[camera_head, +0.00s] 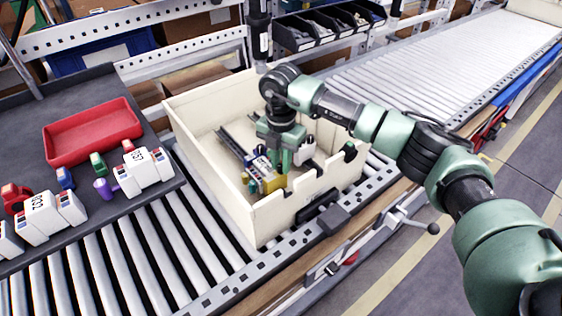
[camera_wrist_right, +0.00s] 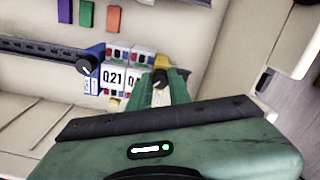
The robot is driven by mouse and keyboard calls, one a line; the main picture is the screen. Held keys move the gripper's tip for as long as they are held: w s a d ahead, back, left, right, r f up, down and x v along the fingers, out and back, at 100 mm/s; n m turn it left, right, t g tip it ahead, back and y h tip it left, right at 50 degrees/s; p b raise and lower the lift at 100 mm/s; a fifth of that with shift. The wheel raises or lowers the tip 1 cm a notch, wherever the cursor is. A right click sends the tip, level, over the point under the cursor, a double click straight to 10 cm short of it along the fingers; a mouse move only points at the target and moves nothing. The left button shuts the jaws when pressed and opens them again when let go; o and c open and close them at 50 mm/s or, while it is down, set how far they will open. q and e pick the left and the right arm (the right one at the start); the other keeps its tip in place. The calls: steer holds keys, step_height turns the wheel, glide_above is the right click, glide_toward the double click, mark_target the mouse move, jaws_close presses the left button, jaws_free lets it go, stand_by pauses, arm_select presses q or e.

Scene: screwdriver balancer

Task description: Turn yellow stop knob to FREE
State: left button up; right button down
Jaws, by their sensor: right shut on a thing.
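The yellow stop (camera_head: 273,184) sits at the near end of the module row inside the cream bin. In the right wrist view a bit of its yellow body (camera_wrist_right: 161,62) shows, with a black round knob (camera_wrist_right: 159,78) bearing a white mark. My right gripper (camera_head: 280,158) reaches down into the bin; its green fingers (camera_wrist_right: 168,86) are shut on this knob. The fingers hide part of the stop, and no FREE lettering is legible. White modules (camera_wrist_right: 114,78), one marked 021, stand beside the stop. My left gripper is not in view.
The bin (camera_head: 240,215) stands on a roller conveyor; its walls surround my gripper. A dark rail (camera_wrist_right: 40,47) with another black knob (camera_wrist_right: 87,65) lies inside. A dark table (camera_head: 100,215) at left holds a red tray (camera_head: 92,155) and more modules.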

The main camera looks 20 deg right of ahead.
mark_target(281, 166)
steer(key=shift+w+r, duration=0.1)
steer(key=c, duration=1.3)
jaws_free()
step_height(281, 166, up, 8)
steer(key=shift+f+b, duration=0.15)
steer(key=shift+b, duration=0.5)
